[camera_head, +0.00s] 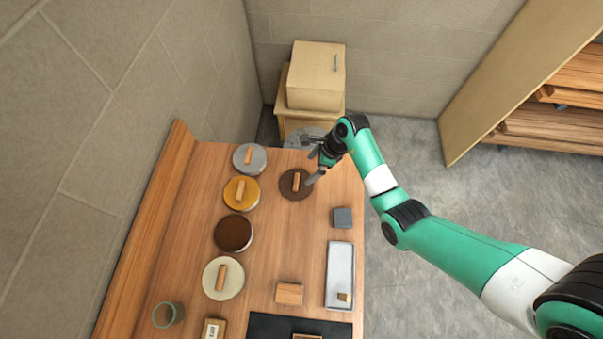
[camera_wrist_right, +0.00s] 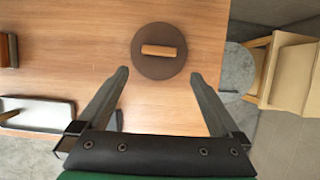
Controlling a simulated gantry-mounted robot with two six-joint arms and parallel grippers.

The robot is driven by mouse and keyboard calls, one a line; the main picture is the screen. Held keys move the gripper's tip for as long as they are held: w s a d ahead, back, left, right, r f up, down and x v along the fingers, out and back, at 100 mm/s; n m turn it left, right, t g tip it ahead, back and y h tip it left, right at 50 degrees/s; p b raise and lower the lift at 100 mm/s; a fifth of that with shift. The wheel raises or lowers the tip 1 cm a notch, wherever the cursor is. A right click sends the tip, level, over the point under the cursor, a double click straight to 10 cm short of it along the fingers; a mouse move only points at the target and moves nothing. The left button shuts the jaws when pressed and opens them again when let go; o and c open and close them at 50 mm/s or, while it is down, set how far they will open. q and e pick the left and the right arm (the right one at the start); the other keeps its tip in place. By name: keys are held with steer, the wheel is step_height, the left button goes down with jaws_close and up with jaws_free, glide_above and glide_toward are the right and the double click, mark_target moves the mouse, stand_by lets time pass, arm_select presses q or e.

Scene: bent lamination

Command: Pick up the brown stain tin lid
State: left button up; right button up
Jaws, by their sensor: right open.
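The brown stain tin lid (camera_head: 289,186) is a dark brown disc with a light wooden bar handle (camera_head: 296,181). It lies flat on the wooden table, apart from the tins. In the right wrist view the lid (camera_wrist_right: 148,63) is just beyond the fingertips, slightly left of centre between them. My right gripper (camera_head: 313,164) is open and empty, close to the lid's right side in the head view; its two fingers show in the wrist view (camera_wrist_right: 158,75). An open tin with dark brown contents (camera_head: 233,233) stands to the lower left of the lid. My left gripper is not in view.
A grey-lidded tin (camera_head: 249,158), a yellow-lidded tin (camera_head: 241,193) and a cream-lidded tin (camera_head: 223,278) line the table's left. A dark grey block (camera_head: 342,217), a pale tray (camera_head: 340,273) and a wooden block (camera_head: 289,293) lie nearer. The table around the lid is clear.

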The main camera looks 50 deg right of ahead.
steer(key=b, duration=0.2)
glide_above(296, 181)
steer(key=s+d, duration=0.2)
step_height(296, 181, down, 6)
steer(key=shift+a+r, duration=0.1)
steer(key=shift+a, duration=0.05)
steer(key=b+x, duration=0.2)
steer(key=x, duration=0.3)
steer(key=shift+a, duration=0.15)
steer(key=c, duration=1.1)
